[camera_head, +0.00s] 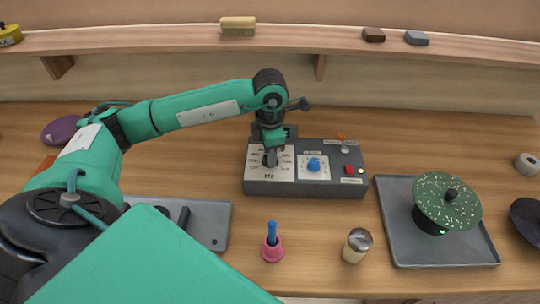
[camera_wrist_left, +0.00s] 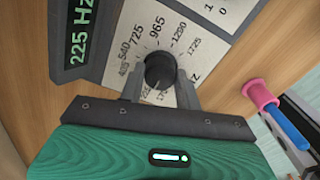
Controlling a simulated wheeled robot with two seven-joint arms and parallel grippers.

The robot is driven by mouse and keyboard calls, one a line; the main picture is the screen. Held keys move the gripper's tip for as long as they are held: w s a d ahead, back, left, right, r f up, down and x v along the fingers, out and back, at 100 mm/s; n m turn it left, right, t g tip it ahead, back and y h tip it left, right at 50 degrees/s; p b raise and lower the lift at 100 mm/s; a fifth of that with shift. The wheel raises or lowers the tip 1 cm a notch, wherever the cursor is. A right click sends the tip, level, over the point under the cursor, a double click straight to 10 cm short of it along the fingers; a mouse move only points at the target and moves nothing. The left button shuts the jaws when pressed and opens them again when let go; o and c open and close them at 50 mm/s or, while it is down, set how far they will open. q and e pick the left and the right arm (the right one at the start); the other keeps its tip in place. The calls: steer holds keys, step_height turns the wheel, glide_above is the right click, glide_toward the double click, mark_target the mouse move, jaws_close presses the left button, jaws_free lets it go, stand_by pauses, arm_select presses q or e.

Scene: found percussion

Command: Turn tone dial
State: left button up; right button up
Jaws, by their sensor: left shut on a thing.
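The tone dial is a black round knob on the white scale plate of a grey control box (camera_head: 305,186). In the left wrist view the dial (camera_wrist_left: 160,70) sits in the middle of printed numbers such as 540, 725, 965 and 1290. A green display (camera_wrist_left: 82,30) beside it reads 225 Hz. My left gripper (camera_head: 271,152) reaches down onto the dial from above and hides most of it in the head view. In the left wrist view its fingers (camera_wrist_left: 160,84) stand on both sides of the knob, shut on it. My right gripper is not in view.
The box also carries a blue knob (camera_head: 314,165) and a red button (camera_head: 350,169). A pink holder (camera_head: 271,250) with a blue stick and a shaker (camera_head: 357,246) stand in front. A grey tray (camera_head: 390,238) with a green speckled disc (camera_head: 447,211) lies right.

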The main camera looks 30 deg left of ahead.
arm_select(q)
steer(key=shift+w+r, duration=0.1)
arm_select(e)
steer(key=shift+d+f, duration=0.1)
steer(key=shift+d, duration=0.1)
arm_select(q)
steer(key=o, duration=1)
steer(key=shift+c, duration=0.2)
steer(key=shift+r, duration=0.4)
step_height(320, 180, up, 5)
steer(key=shift+b, duration=0.7)
step_height(320, 180, up, 8)
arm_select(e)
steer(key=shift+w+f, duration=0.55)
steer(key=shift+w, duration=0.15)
